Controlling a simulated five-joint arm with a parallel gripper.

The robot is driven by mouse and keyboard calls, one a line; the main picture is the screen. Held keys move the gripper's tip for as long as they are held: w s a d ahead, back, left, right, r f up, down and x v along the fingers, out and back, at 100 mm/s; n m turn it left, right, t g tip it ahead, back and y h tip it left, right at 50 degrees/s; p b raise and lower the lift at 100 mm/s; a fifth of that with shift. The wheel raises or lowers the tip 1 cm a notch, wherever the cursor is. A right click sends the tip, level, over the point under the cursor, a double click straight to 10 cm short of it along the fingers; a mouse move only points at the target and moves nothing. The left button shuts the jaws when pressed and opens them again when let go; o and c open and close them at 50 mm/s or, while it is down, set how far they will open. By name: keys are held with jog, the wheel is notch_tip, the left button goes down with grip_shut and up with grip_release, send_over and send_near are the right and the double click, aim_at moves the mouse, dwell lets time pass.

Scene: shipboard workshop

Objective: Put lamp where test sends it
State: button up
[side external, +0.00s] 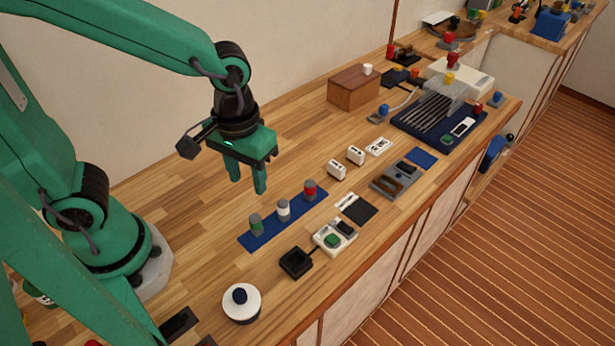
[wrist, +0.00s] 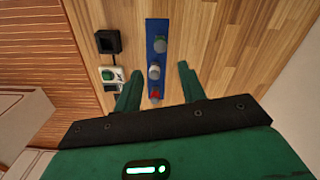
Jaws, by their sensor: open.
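Three small capped cylinders stand upright on a blue mat (side external: 268,231): one green-banded (side external: 256,226), one white (side external: 283,211) and one red-banded (side external: 310,191). I cannot tell which thing is the lamp. My gripper (side external: 247,184) is open and empty, raised above the bench behind the mat. In the wrist view my gripper (wrist: 157,76) has its fingers apart, with the blue mat (wrist: 157,26) seen between and beyond them. A white box (side external: 320,239) with a green top part and a dark window sits in front of the mat. A black square holder (side external: 296,263) is beside it.
A round white pot with a dark knob (side external: 241,303) stands near the front edge. Two white blocks (side external: 346,163), a grey tray (side external: 394,184), a dark pad (side external: 360,209) and a wooden box (side external: 353,88) lie farther along. The bench left of the mat is clear.

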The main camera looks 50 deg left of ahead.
jog(key=shift+r, duration=0.25)
jog(key=shift+a, duration=0.1)
dwell(0.4)
jog(key=s+a+r+m+t, duration=0.1)
jog(key=a+r+m+t, duration=0.2)
jog(key=a+r, duration=0.7)
jog(key=shift+s+t, duration=0.25)
jog(key=shift+t, duration=1.05)
